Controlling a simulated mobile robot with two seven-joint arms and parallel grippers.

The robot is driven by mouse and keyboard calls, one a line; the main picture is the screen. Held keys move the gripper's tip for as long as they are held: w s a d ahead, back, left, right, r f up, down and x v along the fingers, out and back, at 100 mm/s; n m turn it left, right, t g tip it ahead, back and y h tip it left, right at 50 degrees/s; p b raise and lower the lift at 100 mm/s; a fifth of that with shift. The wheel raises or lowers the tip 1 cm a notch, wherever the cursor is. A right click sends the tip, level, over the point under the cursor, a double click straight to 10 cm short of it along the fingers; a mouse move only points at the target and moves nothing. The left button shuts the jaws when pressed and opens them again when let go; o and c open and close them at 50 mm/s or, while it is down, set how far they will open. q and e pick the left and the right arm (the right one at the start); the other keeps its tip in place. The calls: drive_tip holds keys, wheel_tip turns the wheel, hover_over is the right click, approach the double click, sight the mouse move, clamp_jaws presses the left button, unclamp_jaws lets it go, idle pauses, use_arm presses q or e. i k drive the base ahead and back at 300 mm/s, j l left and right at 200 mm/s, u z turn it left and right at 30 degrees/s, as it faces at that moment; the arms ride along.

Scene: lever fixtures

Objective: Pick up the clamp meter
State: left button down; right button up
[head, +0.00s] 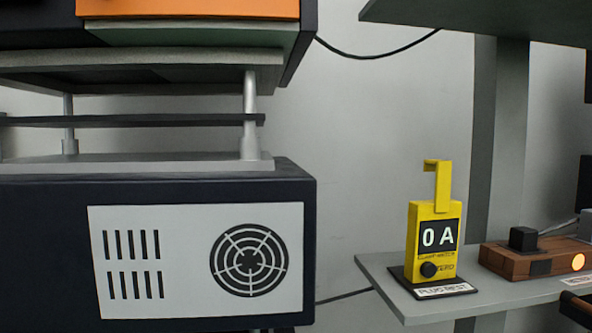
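The yellow clamp meter (423,263) stands upright on a small black base with a label reading "FLUO REST" (445,289), near the left end of a grey shelf. Its dark display reads "0 A", and a black knob is below it. A yellow hook-shaped jaw rises from its top. Nothing is touching the meter from above or the sides. I cannot make out either of my grippers in the head view.
A brown wooden block (527,262) with a black plug and a lit orange button is right of the meter. A dark cabinet (308,245) with a vented panel stands left. A grey post (507,140) rises behind. An unclear dark shape (578,309) is at the lower right edge.

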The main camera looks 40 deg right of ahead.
sight(433, 232)
drive_tip(key=z, duration=2.2)
